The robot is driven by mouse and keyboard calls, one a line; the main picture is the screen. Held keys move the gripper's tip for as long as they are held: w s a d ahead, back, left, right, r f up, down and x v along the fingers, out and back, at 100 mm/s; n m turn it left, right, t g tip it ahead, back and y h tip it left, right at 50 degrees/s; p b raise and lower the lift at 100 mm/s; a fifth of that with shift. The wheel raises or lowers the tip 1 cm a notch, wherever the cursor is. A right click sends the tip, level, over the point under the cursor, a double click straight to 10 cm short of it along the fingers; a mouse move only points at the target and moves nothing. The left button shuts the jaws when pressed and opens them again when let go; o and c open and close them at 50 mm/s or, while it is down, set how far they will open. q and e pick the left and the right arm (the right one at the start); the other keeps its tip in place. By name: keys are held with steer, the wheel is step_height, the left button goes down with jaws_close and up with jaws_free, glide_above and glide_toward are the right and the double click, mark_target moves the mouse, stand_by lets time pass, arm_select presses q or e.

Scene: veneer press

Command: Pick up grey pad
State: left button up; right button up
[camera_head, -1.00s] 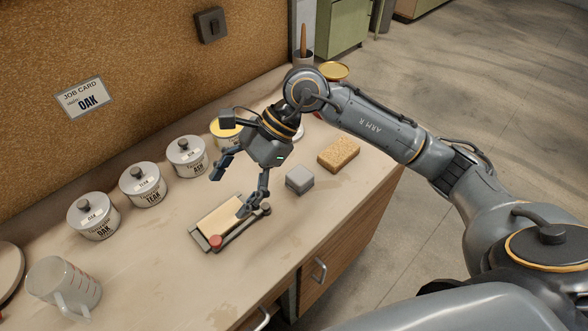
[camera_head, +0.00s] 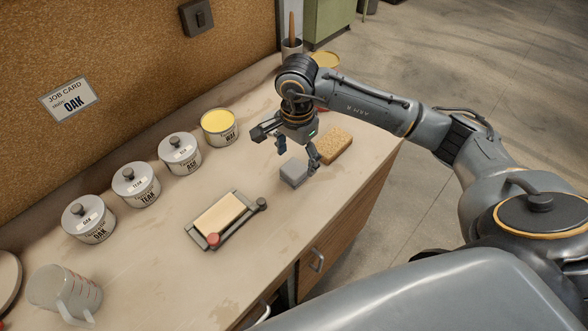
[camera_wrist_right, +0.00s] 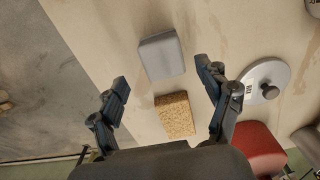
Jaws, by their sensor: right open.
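The grey pad (camera_head: 293,172) is a small grey block with rounded edges, lying on the bench. In the right wrist view the grey pad (camera_wrist_right: 161,55) lies beyond the fingertips, roughly between their lines, with nothing touching it that I can see. My right gripper (camera_head: 297,154) is above the bench close to the pad, pointing down. Its fingers are spread and empty, as the right wrist view (camera_wrist_right: 163,74) also shows. My left gripper is not in view.
A tan sponge (camera_head: 336,144) lies just right of the pad. A press with a pale veneer piece (camera_head: 220,213) sits to the front left. Several lidded tins, such as the ash tin (camera_head: 180,153), and an open yellow wax tin (camera_head: 220,127) line the back. A measuring jug (camera_head: 65,291) stands front left.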

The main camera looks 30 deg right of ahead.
mark_target(294, 167)
steer(key=shift+a+f, duration=0.1)
steer(key=shift+f, duration=0.2)
steer(key=f+p, duration=0.2)
steer(key=f, duration=0.1)
steer(key=shift+w+a+f, duration=0.1)
steer(key=shift+a+f, duration=0.1)
steer(key=shift+f, duration=0.65)
steer(key=c, duration=1.3)
steer(key=shift+o, duration=0.2)
steer(key=shift+w+r, duration=0.1)
steer(key=shift+r+b, duration=0.3)
steer(key=shift+r, duration=0.1)
steer(key=s+a+r+b, duration=0.5)
steer(key=s+a+r, duration=0.2)
steer(key=a+r, duration=0.5)
